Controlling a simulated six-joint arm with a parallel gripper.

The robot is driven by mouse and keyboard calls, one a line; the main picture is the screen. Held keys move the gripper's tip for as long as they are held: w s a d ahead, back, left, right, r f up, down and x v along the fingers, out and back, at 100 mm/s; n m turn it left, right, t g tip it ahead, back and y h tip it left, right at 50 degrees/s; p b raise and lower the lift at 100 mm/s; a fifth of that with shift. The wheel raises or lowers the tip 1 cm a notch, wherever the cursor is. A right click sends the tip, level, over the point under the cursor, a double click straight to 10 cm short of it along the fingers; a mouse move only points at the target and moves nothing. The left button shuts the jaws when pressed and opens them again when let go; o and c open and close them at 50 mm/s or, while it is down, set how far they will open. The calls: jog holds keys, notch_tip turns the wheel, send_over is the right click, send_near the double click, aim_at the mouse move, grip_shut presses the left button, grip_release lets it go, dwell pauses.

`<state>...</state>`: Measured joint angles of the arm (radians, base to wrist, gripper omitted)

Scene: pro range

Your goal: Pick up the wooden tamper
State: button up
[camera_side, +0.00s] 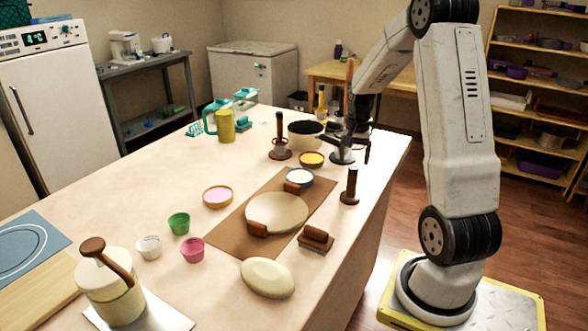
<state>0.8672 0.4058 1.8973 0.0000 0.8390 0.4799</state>
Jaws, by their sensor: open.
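A dark brown wooden tamper (350,188) stands upright on its round foot near the right edge of the table, to the right of the brown mat (228,237). My gripper (360,152) is above and behind it in the picture, over the far right part of the table, with its dark fingers pointing down. It is open, and I see nothing between the fingers. The tamper appears clear of the gripper and is in full view. A similar upright wooden-handled tool (280,138) on a round base stands farther left.
A shallow cream bowl (277,211) lies on the mat. A brown brush-like block (316,238) and a pale oval object (267,277) lie in front of the tamper. A dark-rimmed pot (305,135) and yellow-filled dish (312,159) stand left of my gripper.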

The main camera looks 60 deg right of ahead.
aim_at(352, 178)
jog(key=shift+f, duration=1.3)
jog(key=shift+d+f, duration=0.1)
jog(key=shift+f, duration=2.55)
grip_shut()
